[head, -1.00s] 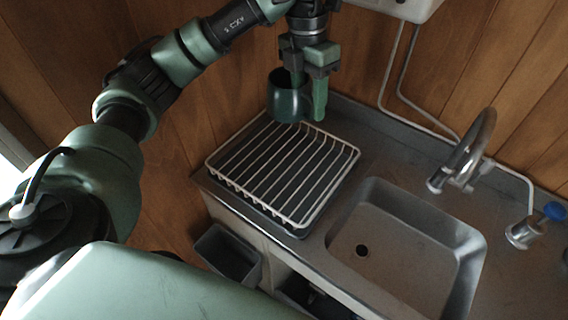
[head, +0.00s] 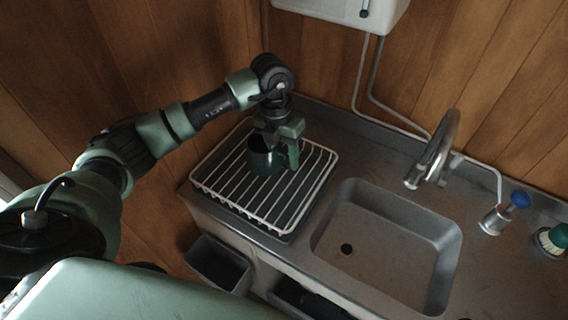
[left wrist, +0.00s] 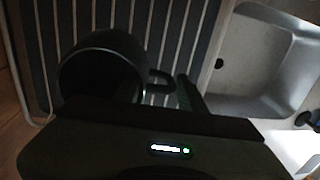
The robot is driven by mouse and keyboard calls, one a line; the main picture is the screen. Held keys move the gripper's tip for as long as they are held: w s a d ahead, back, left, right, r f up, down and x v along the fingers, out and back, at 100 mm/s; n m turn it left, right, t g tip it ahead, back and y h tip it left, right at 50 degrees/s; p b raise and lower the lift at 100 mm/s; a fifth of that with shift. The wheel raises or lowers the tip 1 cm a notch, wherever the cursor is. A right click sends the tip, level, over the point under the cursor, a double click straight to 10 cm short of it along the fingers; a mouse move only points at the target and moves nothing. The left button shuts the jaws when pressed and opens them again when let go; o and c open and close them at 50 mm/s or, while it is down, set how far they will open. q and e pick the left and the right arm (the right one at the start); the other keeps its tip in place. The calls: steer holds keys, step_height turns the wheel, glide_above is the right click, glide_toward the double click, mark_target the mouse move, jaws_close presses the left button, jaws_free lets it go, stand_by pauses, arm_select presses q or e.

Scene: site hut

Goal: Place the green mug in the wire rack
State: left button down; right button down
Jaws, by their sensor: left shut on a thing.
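The green mug (head: 262,160) is upright at the wire rack (head: 238,204), over its back middle part. Its dark round mouth also shows in the left wrist view (left wrist: 100,76), with the handle to the right. My left gripper (head: 289,158) points down and is shut on the mug at its right side. I cannot tell whether the mug's base touches the rack's wires. The white wire rack stands on the counter left of the sink; its bars also show in the left wrist view (left wrist: 160,35). My right gripper is in neither view.
The grey sink (head: 385,245) with a curved tap (head: 437,150) is right of the rack. A blue-topped dispenser (head: 505,212) and a green-topped item (head: 552,239) stand at far right. A white wall box (head: 345,10) hangs above. A grey bin (head: 218,264) is below the counter's front.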

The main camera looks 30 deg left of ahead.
mark_target(284, 167)
arm_select(q)
step_height(284, 167, down, 4)
steer(key=shift+f+p, duration=0.1)
steer(key=shift+p, duration=0.5)
steer(key=shift+f, duration=0.15)
steer(key=shift+f+b, duration=0.25)
steer(key=shift+b, duration=0.05)
steer(key=c, duration=0.8)
jaws_free()
steer(key=shift+r, duration=0.1)
steer(key=shift+c, duration=0.2)
